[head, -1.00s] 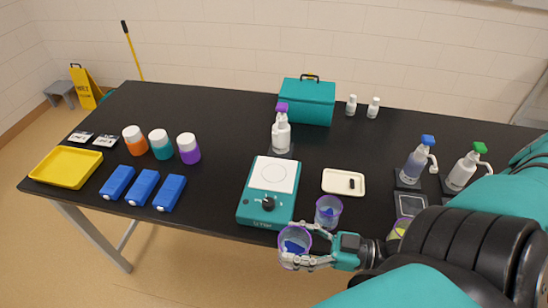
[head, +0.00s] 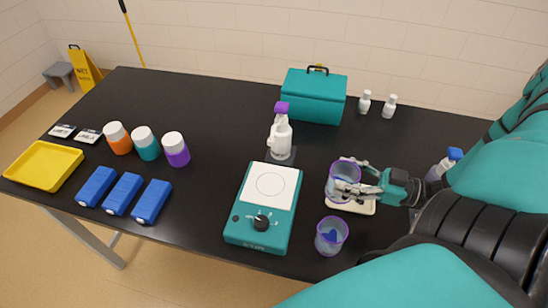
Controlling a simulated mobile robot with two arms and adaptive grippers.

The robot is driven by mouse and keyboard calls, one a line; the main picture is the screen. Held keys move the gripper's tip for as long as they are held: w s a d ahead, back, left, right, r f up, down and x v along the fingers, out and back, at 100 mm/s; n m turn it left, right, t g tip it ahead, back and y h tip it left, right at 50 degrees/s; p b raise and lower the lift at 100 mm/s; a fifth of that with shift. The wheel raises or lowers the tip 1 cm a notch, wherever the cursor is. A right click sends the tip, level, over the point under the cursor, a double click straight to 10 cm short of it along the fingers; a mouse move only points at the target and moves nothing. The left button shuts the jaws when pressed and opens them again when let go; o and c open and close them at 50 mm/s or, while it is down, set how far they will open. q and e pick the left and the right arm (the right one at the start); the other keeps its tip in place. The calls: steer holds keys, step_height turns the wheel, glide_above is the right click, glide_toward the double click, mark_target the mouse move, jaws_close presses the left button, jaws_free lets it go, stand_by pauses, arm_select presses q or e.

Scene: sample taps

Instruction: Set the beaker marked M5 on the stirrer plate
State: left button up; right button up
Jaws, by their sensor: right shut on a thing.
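The stirrer plate (head: 270,186) is a teal unit with a white square top and a black knob at its front. Its top is bare. My right gripper (head: 365,185) is shut on a clear purple-rimmed beaker (head: 343,179), which it holds to the right of the stirrer plate, in front of part of the white tray. A second purple-rimmed beaker (head: 331,236) with blue in it stands near the table's front edge, right of the stirrer. I cannot read a mark on either beaker. My left gripper is not in view.
A white tray (head: 362,209) lies under my right gripper. A purple-topped spray bottle (head: 280,135) stands behind the stirrer, and a teal toolbox (head: 314,97) farther back. Jars (head: 146,146), blue boxes (head: 122,194) and a yellow tray (head: 42,166) are at left. The table between jars and stirrer is clear.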

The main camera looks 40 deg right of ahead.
steer(key=shift+w+d+f, duration=0.1)
steer(key=shift+f, duration=0.45)
steer(key=shift+w+f+b, duration=0.1)
steer(key=shift+w+b, duration=0.1)
steer(key=shift+b, duration=0.1)
steer(key=b, duration=0.4)
glide_above(272, 185)
arm_select(q)
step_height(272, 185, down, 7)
steer(key=b, duration=0.1)
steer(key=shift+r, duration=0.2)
arm_select(e)
steer(key=shift+w+f, duration=0.1)
steer(key=shift+f, duration=1.6)
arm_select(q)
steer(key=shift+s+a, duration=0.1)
arm_select(e)
steer(key=shift+f, duration=0.1)
steer(key=o, duration=1.2)
steer(key=shift+o, duration=0.2)
